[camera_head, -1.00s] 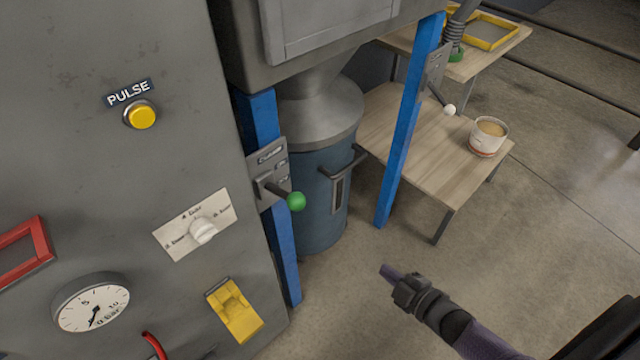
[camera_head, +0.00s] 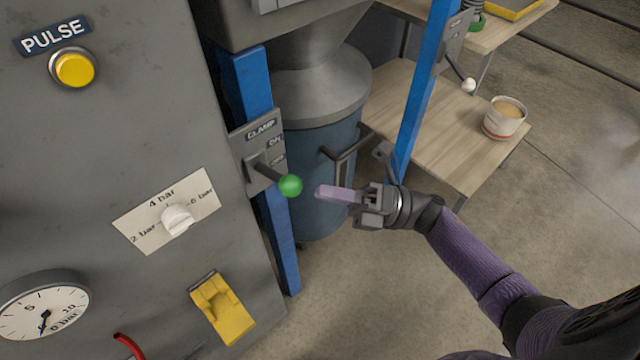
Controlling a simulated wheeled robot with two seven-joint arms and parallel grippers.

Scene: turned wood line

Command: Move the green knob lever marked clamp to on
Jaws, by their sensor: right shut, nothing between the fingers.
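The green knob lever (camera_head: 290,186) sticks out from a grey plate (camera_head: 257,160) labelled CLAMP, with ON above and OFF below. The plate is fixed to a blue post beside the machine panel. The lever's rod slopes down and to the right, with the ball near the OFF label's height or lower. My right gripper (camera_head: 322,192) is shut and empty. Its fingertips point left at the green ball, just right of it in the picture, with a small gap showing. My left gripper is not in view.
The grey panel holds a yellow PULSE button (camera_head: 75,69), a white pressure selector (camera_head: 177,219), a gauge (camera_head: 42,306) and a yellow switch (camera_head: 222,308). Behind stand a blue drum (camera_head: 325,150), another blue post (camera_head: 424,90) with a white-knobbed lever (camera_head: 468,85), and a wooden table with a cup (camera_head: 504,118).

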